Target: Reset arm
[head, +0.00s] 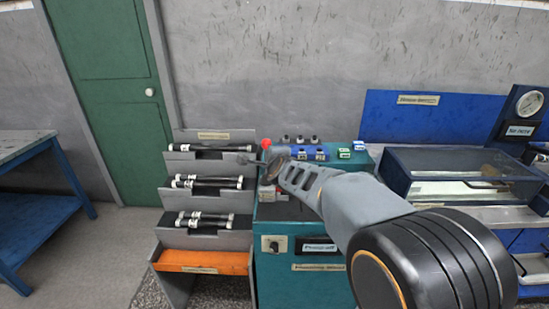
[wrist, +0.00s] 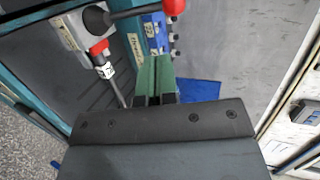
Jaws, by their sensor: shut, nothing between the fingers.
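My gripper (wrist: 154,80) shows in the wrist view as two dark green fingers. They are shut together with nothing between them. A lever with a red ball knob (wrist: 174,6) is at the top of the wrist view, beyond the fingertips and apart from them in the picture. The red knob also shows in the head view (head: 266,144), above the teal machine (head: 305,290). In the head view my arm reaches in from the right over this machine. The fingertips there are small and hard to make out against the machine.
A rack (head: 214,135) with several black-and-white cylinders and an orange tray (head: 203,261) stands left of the machine. A glass-topped case (head: 450,165) is at the right. A blue table (head: 20,150) stands far left, with open floor before the green door (head: 120,100).

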